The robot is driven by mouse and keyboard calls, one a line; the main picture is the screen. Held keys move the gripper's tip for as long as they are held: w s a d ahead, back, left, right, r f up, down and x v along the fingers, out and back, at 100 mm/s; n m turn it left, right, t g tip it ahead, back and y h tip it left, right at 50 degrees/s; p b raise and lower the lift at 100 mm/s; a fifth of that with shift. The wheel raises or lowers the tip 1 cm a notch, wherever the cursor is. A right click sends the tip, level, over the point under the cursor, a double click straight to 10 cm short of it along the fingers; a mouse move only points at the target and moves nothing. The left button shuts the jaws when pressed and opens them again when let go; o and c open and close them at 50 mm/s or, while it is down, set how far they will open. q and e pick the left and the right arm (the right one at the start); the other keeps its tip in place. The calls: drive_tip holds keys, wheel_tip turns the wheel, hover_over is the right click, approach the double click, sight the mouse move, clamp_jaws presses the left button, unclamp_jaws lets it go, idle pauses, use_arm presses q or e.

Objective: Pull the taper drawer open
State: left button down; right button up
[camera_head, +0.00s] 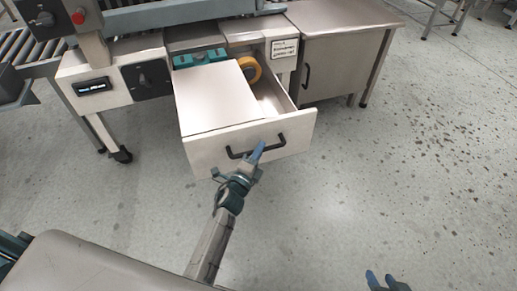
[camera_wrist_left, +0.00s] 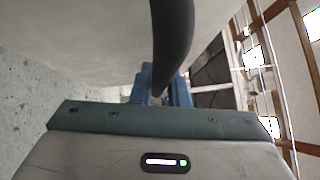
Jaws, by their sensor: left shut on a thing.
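The taper drawer (camera_head: 200,150) is pulled well out of the weigher's frame in the head view. It has a pale front and a black bar handle (camera_head: 281,141). My left gripper (camera_head: 257,152) is shut on the handle. In the left wrist view the dark handle (camera_wrist_left: 172,40) runs down between the blue fingers. My right gripper (camera_head: 385,281) shows only its blue fingertips at the bottom edge, held apart from each other and away from the drawer.
A cabinet (camera_head: 335,70) with a dark handle stands right of the drawer. A control panel with a black switch (camera_head: 147,79) is to the left, above a caster leg. A grey metal surface (camera_head: 90,265) fills the lower left. The speckled floor (camera_head: 420,160) at right is clear.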

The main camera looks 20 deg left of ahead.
use_arm(q)
drive_tip(key=c, duration=1.5)
unclamp_jaws()
drive_tip(key=shift+o, duration=0.5)
use_arm(e)
drive_tip(key=shift+s+f, duration=0.1)
drive_tip(key=shift+s, duration=0.05)
use_arm(q)
drive_tip(key=shift+s, duration=0.15)
use_arm(e)
drive_tip(key=shift+s+f, duration=0.1)
drive_tip(key=shift+s, duration=0.05)
use_arm(q)
drive_tip(key=b+v, duration=0.1)
drive_tip(key=v, duration=0.9)
drive_tip(key=shift+s, duration=0.3)
use_arm(e)
drive_tip(key=shift+w+a+r+t, duration=0.15)
drive_tip(key=shift+w+r+t, duration=0.15)
drive_tip(key=shift+w+t, duration=0.4)
use_arm(q)
drive_tip(key=shift+a+f, duration=0.1)
